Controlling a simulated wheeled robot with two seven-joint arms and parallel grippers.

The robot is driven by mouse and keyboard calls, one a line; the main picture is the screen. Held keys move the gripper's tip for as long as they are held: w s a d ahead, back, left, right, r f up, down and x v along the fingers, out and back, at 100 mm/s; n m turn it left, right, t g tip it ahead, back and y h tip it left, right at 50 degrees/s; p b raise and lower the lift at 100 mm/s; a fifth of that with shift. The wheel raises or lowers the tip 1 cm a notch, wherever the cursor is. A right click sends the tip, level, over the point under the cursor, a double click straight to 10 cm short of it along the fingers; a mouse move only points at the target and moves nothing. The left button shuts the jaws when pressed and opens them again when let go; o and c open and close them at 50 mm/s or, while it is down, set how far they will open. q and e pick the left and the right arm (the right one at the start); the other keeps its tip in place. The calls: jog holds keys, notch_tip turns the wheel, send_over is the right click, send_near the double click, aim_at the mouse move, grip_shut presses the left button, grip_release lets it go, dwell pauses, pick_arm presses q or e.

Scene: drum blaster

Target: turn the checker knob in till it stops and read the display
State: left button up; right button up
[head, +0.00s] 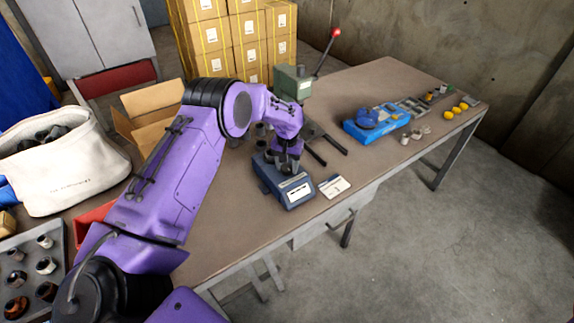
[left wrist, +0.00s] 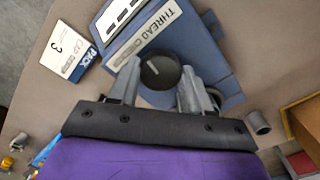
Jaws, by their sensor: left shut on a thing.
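The blue-grey thread checker (head: 283,184) sits on the table, with a pale display panel (head: 298,193) on its front. In the left wrist view the checker (left wrist: 208,60) carries a "THREAD C..." label, and part of its display (left wrist: 121,14) is cut off at the top edge. The round black checker knob (left wrist: 159,72) has a pale pointer mark. My left gripper (head: 287,170) is over the checker; in the left wrist view its fingers (left wrist: 161,74) are shut on the knob from both sides. The display's reading is too small to tell. My right gripper is out of view.
A white card (head: 334,186) marked "CAP 3" lies beside the checker. A green press (head: 291,83) with a red-tipped lever stands behind. A blue fixture (head: 376,122) and small parts lie to the right. A white bin (head: 60,165) and a parts tray (head: 30,265) are at left.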

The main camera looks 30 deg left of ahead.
pick_arm(q)
jog(key=m+b, duration=0.1)
jog(key=m, duration=0.8)
jog(key=shift+m+b, duration=0.35)
jog(key=shift+m, duration=0.05)
jog(key=m, duration=0.4)
jog(key=shift+m+b, duration=0.3)
jog(key=shift+b, duration=0.05)
jog(key=m, duration=0.4)
jog(key=shift+m+b, duration=0.3)
jog(key=shift+m, duration=0.1)
jog(key=o, duration=1)
jog(key=shift+o, duration=0.2)
